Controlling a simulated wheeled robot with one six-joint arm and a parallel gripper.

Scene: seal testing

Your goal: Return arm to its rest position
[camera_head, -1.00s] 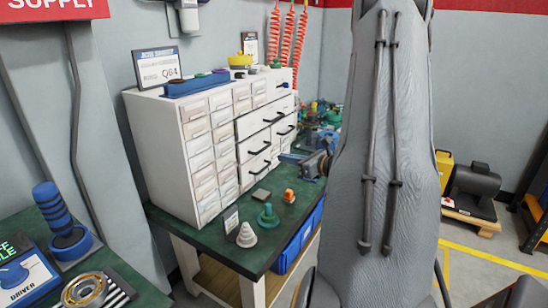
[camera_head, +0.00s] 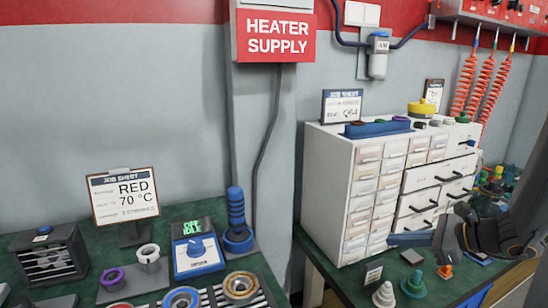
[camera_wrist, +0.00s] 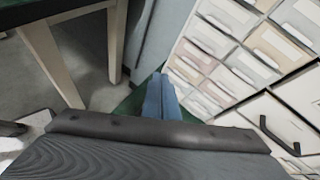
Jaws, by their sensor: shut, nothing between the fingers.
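My gripper (camera_head: 393,240) shows at the right of the head view. Its blue fingers point left, in front of the lower drawers of the white drawer cabinet (camera_head: 322,190). In the wrist view my gripper (camera_wrist: 160,80) has its two blue fingers together, with nothing between them. Part of my dark arm shows behind the gripper in the head view. The wrist view looks down along the cabinet's drawer fronts (camera_wrist: 215,60) and a green bench top. I cannot tell how far the fingers are from the drawers.
Below the gripper, a white stepped cone (camera_head: 384,295), a green knobbed part (camera_head: 414,285) and an orange part (camera_head: 445,271) stand on the bench. Left, another bench holds a job sheet (camera_head: 124,196), a blue driver unit (camera_head: 197,255) and rings.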

